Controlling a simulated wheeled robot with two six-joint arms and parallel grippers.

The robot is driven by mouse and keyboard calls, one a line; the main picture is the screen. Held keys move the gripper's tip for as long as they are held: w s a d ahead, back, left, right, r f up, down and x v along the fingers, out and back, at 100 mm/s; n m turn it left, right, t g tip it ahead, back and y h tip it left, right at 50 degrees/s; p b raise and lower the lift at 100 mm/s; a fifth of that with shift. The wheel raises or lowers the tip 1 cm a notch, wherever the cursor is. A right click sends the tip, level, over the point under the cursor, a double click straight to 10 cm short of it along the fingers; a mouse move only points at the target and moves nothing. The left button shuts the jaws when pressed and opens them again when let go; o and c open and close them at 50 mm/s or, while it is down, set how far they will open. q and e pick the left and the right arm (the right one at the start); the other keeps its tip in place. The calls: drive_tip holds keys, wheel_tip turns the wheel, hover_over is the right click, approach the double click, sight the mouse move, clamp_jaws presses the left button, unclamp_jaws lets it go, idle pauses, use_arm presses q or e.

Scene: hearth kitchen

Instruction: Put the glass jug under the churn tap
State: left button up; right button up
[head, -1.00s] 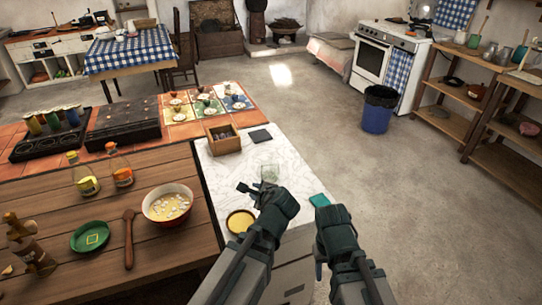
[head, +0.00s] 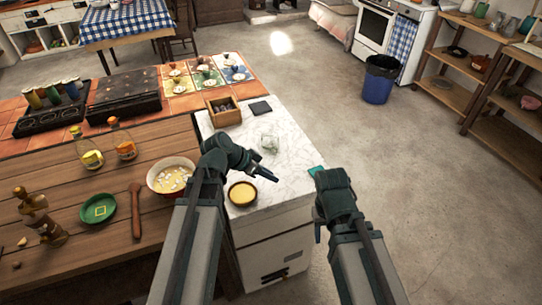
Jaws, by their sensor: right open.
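A small clear glass vessel (head: 269,143), which looks like the glass jug, stands on the white marble counter top (head: 290,150). My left gripper (head: 268,176) is just in front of it, over the marble, apart from it in the picture. Its fingers point right, and whether they are open is unclear. My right gripper (head: 318,232) is open and empty, its fingers pointing down beside the counter's right front edge. I cannot make out a churn or its tap in this view.
A yellow-filled round dish (head: 242,194) lies below my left gripper. A bowl (head: 172,176) stands to its left. A wooden box (head: 223,112), a dark square (head: 261,108) and a teal item (head: 316,171) edge the marble. Open floor lies to the right.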

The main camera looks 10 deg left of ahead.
use_arm(q)
drive_tip(key=w+a+t+h+b, duration=0.1)
drive_tip(key=a, duration=0.2)
drive_tip(key=w+a+t+b, duration=0.2)
drive_tip(key=w+a+t+h+b, duration=0.1)
drive_tip(key=a+b, duration=0.1)
drive_tip(key=a, duration=0.1)
drive_tip(key=shift+w+a+f+t+h, duration=0.1)
drive_tip(key=shift+w+a+t+h, duration=0.2)
drive_tip(key=shift+w+t, duration=0.1)
drive_tip(key=shift+w+a+r+t, duration=0.15)
drive_tip(key=shift+a+r+t, duration=0.15)
drive_tip(key=shift+a+r, duration=0.15)
drive_tip(key=b, duration=0.4)
approach(275, 153)
drive_tip(key=x, duration=0.4)
drive_tip(key=shift+f, duration=0.2)
drive_tip(key=shift+w+d+f, duration=0.1)
drive_tip(key=shift+w+d, duration=0.3)
drive_tip(key=shift+d, duration=0.05)
use_arm(e)
wheel_tip(275, 153, down, 11)
use_arm(q)
drive_tip(key=b+x, duration=0.1)
drive_tip(key=x, duration=0.4)
drive_tip(key=shift+w+d+b, duration=0.1)
drive_tip(key=shift+b, duration=0.25)
use_arm(e)
drive_tip(key=shift+f, duration=0.95)
